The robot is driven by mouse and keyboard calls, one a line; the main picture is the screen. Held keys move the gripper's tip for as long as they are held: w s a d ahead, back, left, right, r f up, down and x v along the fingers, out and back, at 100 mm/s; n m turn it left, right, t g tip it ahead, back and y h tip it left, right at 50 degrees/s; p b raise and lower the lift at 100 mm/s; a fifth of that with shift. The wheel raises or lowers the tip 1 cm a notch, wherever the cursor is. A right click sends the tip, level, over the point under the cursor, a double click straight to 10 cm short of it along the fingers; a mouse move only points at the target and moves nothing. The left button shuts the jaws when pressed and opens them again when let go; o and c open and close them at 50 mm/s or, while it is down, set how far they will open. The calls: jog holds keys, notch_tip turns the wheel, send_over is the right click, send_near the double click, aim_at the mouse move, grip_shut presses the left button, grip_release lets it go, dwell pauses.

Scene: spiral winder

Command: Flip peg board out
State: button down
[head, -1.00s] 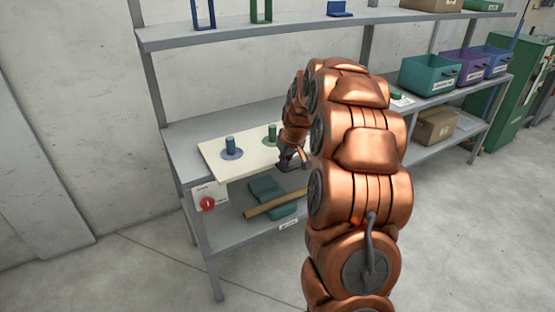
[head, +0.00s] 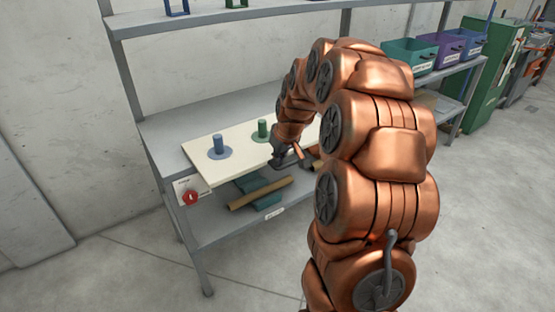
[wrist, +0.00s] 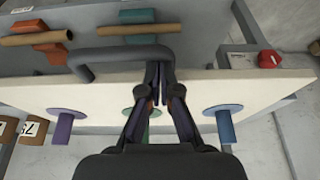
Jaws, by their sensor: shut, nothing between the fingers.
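The cream peg board (head: 240,160) lies flat on the grey bench in the head view. A blue peg (head: 219,145) and a green peg (head: 263,130) stand on it. In the wrist view, the board (wrist: 270,90) carries a purple peg (wrist: 63,128), the green peg and the blue peg (wrist: 225,125). A dark grey bar handle (wrist: 110,55) is at the board's edge. My gripper (wrist: 157,68) is shut and empty, its fingertips over the board's edge by the handle. Whether they touch it is unclear. In the head view, my gripper (head: 292,160) is at the board's front edge.
A red knob (head: 190,198) on a white plate is at the bench's left front. A tan roll (head: 262,193) and teal supports (head: 248,182) are on the lower shelf. Teal (head: 409,56) and purple (head: 441,49) bins stand farther right. The floor in front is clear.

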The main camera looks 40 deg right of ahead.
jog(key=shift+s, duration=0.15)
jog(key=p+v, duration=0.1)
jog(key=v, duration=0.9)
dwell(0.5)
